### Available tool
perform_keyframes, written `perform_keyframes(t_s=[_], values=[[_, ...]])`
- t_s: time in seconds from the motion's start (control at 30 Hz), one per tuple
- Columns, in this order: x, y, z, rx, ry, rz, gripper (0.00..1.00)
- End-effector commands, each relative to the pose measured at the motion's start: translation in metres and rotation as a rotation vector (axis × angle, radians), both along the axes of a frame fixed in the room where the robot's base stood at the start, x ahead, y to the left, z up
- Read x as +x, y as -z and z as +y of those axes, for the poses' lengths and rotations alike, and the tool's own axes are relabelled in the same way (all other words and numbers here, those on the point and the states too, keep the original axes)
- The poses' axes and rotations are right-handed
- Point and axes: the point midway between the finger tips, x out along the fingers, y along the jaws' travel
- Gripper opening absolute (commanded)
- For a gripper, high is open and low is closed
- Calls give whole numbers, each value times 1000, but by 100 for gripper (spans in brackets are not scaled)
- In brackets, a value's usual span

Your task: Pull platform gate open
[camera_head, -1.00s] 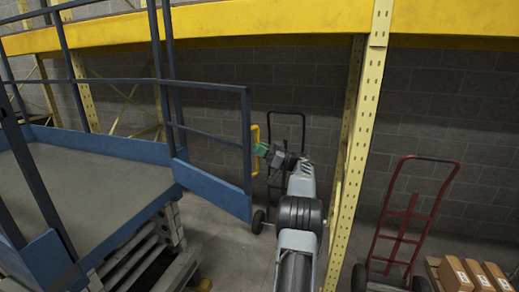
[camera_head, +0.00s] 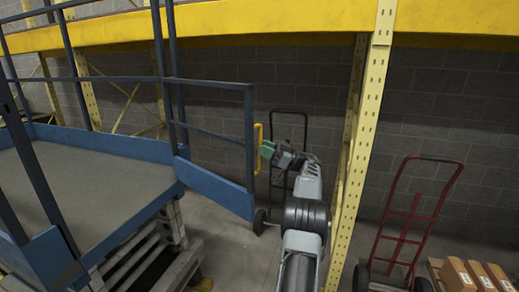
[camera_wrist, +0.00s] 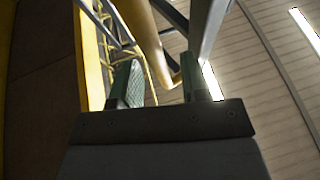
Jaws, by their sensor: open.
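The platform gate (camera_head: 215,183) is a dark blue railed frame with a blue kick panel. It stands swung out from the back right corner of the blue lift platform (camera_head: 85,185), leaving the platform's right side open. A yellow handle (camera_head: 257,133) is on the gate's free end post. My gripper (camera_head: 265,149), with green fingers, is just right of the handle and open. In the wrist view the handle (camera_wrist: 147,38) shows beyond and between the two spread fingers (camera_wrist: 162,80). Nothing is held. Whether a finger touches the handle I cannot tell.
A yellow rack post (camera_head: 362,140) stands close to the right of my arm. A black hand truck (camera_head: 289,112) is behind the gripper by the block wall. A red hand truck (camera_head: 405,225) and cartons on a pallet (camera_head: 457,276) are at right.

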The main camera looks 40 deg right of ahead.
Motion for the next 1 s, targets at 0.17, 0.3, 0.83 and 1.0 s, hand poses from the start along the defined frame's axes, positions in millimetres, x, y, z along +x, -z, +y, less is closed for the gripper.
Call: perform_keyframes(t_s=[0.17, 0.3, 0.83, 1.0], values=[[-29, 19, -23, -1, 4, 0, 41], [-49, 29, -39, -1, 4, 0, 41], [-85, 44, -67, 0, -1, -2, 41], [-86, 44, -67, 0, 0, -1, 41]])
